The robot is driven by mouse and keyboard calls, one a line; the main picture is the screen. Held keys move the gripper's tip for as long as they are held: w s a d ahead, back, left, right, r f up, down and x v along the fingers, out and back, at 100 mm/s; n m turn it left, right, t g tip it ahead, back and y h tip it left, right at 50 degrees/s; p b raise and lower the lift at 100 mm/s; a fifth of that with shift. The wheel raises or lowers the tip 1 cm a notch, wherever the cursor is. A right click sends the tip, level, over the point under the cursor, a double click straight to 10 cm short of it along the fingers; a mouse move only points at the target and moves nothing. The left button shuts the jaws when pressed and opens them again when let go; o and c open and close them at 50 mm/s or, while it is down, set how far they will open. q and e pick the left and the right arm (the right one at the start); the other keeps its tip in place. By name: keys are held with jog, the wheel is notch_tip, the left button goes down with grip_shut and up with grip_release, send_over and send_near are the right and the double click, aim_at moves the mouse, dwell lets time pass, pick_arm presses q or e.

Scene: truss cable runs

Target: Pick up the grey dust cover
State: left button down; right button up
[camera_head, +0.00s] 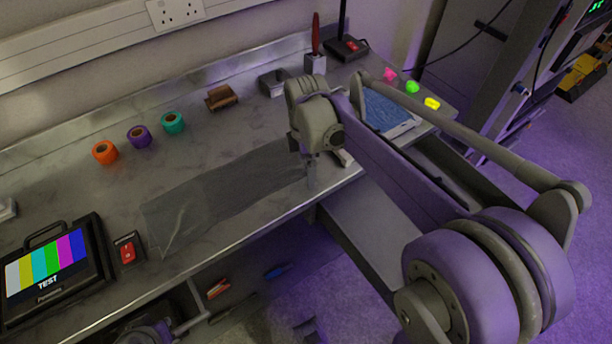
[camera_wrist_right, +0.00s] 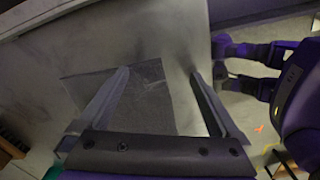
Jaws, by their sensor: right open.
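The grey dust cover (camera_head: 215,200) is a thin, see-through grey sheet lying flat along the front part of the bench, with creases at its left end. It also shows in the right wrist view (camera_wrist_right: 150,92), between and beyond the fingers. My right gripper (camera_head: 311,180) is over the right end of the cover, near the bench's front edge. In the wrist view its two fingers (camera_wrist_right: 160,75) are wide apart with nothing held. Whether the fingertips touch the sheet is unclear. Part of my left arm shows at the bottom edge of the head view; its jaws are not clear.
A test monitor (camera_head: 50,268) and a red switch box (camera_head: 128,250) stand left of the cover. Tape rolls (camera_head: 139,136) and a brown block (camera_head: 221,97) lie behind it. Bare bench lies behind the cover.

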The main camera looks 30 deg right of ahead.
jog(key=shift+f, duration=0.1)
jog(key=shift+c, duration=0.3)
jog(key=shift+s, duration=0.1)
grip_shut()
dwell(0.6)
